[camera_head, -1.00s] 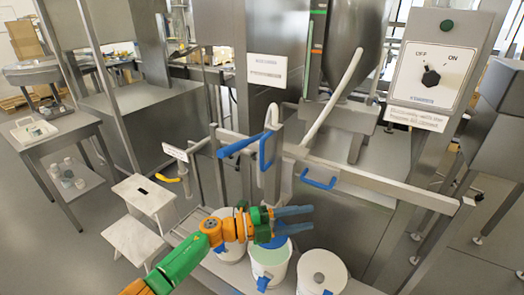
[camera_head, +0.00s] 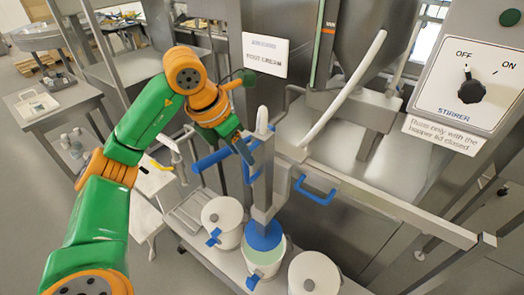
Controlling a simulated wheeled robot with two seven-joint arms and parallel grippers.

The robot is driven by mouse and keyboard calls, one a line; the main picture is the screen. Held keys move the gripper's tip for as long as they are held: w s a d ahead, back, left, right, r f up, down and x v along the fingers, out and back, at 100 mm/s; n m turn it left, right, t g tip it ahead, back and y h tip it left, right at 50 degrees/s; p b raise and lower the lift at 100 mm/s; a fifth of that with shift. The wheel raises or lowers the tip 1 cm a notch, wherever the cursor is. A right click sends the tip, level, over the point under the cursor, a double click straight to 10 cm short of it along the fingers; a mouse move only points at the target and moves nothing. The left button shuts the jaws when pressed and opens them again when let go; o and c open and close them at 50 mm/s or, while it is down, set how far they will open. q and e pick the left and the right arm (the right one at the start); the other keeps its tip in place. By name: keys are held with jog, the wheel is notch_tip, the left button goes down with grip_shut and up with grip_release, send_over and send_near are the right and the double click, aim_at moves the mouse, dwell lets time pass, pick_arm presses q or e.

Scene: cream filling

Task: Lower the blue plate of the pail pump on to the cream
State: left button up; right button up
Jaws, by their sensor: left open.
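The pail pump (camera_head: 262,175) is an upright grey column with a blue grip bar (camera_head: 211,160) at its upper left. Its round blue plate (camera_head: 263,235) is at the mouth of the open middle pail (camera_head: 262,270), which has a pale rim. The plate hides most of the inside, so I cannot tell whether it touches the cream. My left gripper (camera_head: 245,152) is open, with blue-grey fingers pointing down beside the pump's upper part, close to the grip bar. I cannot tell whether the fingers are around the bar or touch it. My right gripper is out of view.
Lidded white pails (camera_head: 222,217) stand left and right (camera_head: 314,274) of the open one. A steel rail (camera_head: 390,212) with a blue handle (camera_head: 315,190) runs to the right. A control box (camera_head: 472,82) with an OFF/ON knob is at upper right. White steps (camera_head: 150,185) stand at left.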

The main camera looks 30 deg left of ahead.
aim_at(244, 166)
pick_arm(q)
jog(key=f, duration=0.3)
jog(key=f+p, duration=0.1)
jog(key=f, duration=0.1)
jog(key=shift+d+f, duration=0.2)
jog(key=shift+d, duration=0.15)
jog(key=shift+w+f, duration=0.35)
jog(key=shift+w, duration=0.15)
jog(key=shift+s+r, duration=0.1)
jog(key=shift+s, duration=0.1)
grip_shut()
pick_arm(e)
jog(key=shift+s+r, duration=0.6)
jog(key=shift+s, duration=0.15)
